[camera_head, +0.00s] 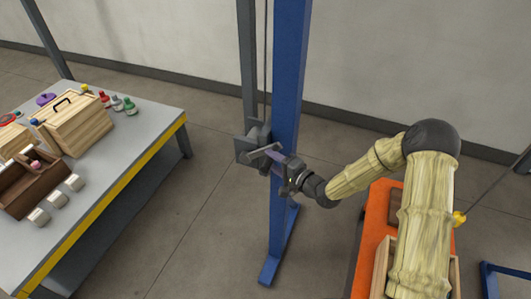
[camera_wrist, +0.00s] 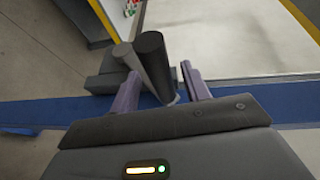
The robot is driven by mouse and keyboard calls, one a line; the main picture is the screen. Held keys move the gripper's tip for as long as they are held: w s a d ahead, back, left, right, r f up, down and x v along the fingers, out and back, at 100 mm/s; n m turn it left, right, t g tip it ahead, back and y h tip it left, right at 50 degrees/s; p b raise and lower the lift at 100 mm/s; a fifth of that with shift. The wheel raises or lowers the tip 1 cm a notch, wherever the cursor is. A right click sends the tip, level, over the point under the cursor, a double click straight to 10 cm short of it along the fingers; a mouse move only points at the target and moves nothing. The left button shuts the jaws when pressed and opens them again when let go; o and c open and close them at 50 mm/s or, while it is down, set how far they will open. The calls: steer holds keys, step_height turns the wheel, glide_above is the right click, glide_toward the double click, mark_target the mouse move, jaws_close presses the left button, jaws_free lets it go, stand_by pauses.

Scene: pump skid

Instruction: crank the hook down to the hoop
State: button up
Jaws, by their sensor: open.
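A grey winch (camera_head: 252,143) is mounted on a blue post (camera_head: 290,70), with a thin cable running up from it. Its crank shows in the wrist view as a dark round handle (camera_wrist: 152,55) beside a lighter grey bar (camera_wrist: 130,62). My gripper (camera_head: 275,157) is at the crank, beside the post. In the wrist view my gripper (camera_wrist: 160,72) is open, with its purple fingers on either side of the handle's lower part. I cannot tell whether either finger touches it. The hook and the hoop are not in view.
A grey table (camera_head: 130,160) with a yellow edge stands at left, bearing wooden boxes, bottles and several small jars. An orange surface (camera_head: 372,235) with a wooden box lies below my arm. The floor between table and post is clear.

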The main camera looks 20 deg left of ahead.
steer(key=p+x, duration=0.1)
steer(key=x, duration=0.2)
steer(key=shift+w+a, duration=0.15)
steer(key=shift+a, duration=0.25)
jaws_close()
steer(key=shift+w, duration=0.1)
